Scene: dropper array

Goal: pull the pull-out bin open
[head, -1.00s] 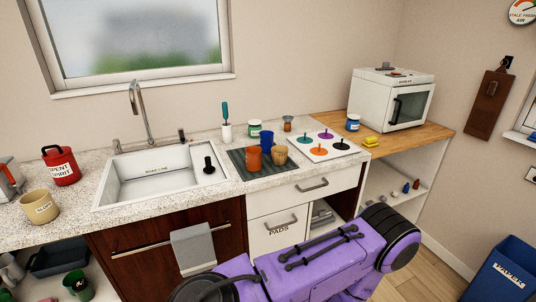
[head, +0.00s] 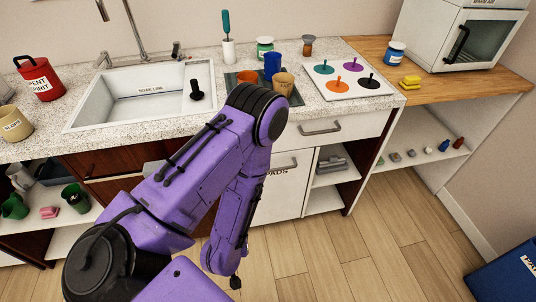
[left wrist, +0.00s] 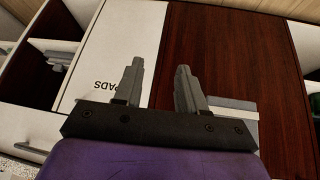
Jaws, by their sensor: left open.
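A white front panel labelled PADS (head: 287,192) is shut, flush below the counter, with a bar handle (head: 287,166) partly hidden by my arm. In the left wrist view the same PADS panel (left wrist: 118,45) appears upside down, and its handle is hidden, apparently behind my gripper's body. I cannot tell for sure that this panel is the pull-out bin. My left gripper (left wrist: 160,65) is open and empty, in front of the seam between the panel and the dark wood door. In the head view only a dark tip of it shows. My right gripper is not in view.
A white drawer (head: 345,127) with a handle sits above the panel. An open shelf niche (head: 330,180) is to its right. The dark wood door (left wrist: 240,50) is beside it, with a grey towel (left wrist: 235,103). Wooden floor (head: 340,255) in front is clear.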

